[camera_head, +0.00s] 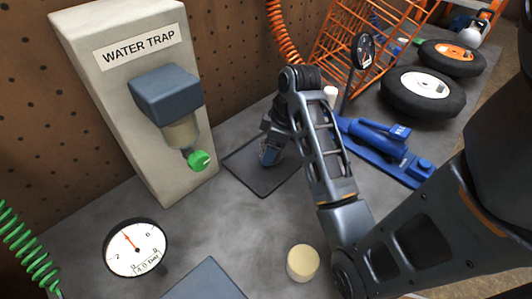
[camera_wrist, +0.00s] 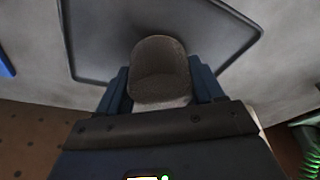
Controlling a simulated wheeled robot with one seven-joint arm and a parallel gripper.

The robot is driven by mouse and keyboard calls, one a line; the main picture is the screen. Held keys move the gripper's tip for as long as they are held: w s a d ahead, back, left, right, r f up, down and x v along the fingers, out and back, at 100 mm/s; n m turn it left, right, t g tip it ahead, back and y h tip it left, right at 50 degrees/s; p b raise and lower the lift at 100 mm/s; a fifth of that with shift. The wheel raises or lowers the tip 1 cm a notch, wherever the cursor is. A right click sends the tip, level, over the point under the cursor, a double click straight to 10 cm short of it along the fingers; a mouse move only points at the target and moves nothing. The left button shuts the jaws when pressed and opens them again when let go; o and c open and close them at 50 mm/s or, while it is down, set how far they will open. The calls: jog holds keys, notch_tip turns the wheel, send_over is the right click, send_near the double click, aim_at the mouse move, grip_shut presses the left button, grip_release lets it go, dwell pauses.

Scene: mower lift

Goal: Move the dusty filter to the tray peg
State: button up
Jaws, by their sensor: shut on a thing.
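My gripper (camera_head: 269,154) points down over the dark tray (camera_head: 252,184) beside the water trap. In the wrist view my gripper (camera_wrist: 161,86) has its blue jaws shut on the dusty filter (camera_wrist: 160,66), a grey-brown cylinder. The tray (camera_wrist: 225,15) with its raised rim lies beyond the filter there. In the head view the filter is mostly hidden by the gripper. I cannot see the tray peg, and I cannot tell whether the filter touches the tray.
The water trap panel (camera_head: 150,120) with its grey housing (camera_head: 165,93) and green knob (camera_head: 199,160) stands left of the tray. A cream cylinder (camera_head: 303,264) and a pressure gauge (camera_head: 135,247) stand in front. A blue jack (camera_head: 385,150) and wheels (camera_head: 423,92) are to the right.

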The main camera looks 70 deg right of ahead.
jog(key=shift+f, duration=0.3)
jog(key=shift+f, duration=0.15)
jog(key=o, duration=1.1)
